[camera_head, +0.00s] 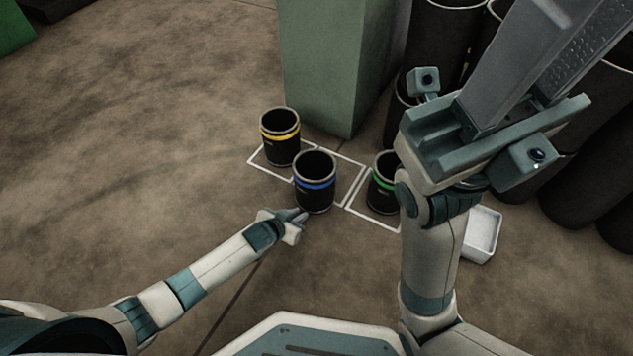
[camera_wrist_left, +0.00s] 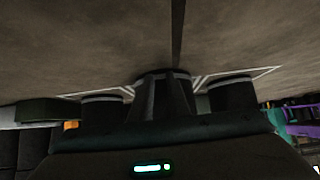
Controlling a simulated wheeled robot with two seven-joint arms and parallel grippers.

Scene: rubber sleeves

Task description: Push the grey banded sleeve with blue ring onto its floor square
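The grey banded sleeve with the blue ring (camera_head: 315,190) stands upright across the front line of the middle floor square (camera_head: 344,190). Its base lies partly inside the outline and partly in front of it. My left gripper (camera_head: 299,217) is low at the sleeve's near left side, with its fingers together and nothing between them. It looks close against the sleeve; contact is hard to tell.
A yellow-ringed sleeve (camera_head: 280,142) stands on the left square and a green-ringed one (camera_head: 382,188) on the right square. A green block (camera_head: 325,70) rises behind. A white tray (camera_head: 483,233) and several dark cylinders (camera_head: 590,140) are at right. The left floor is clear.

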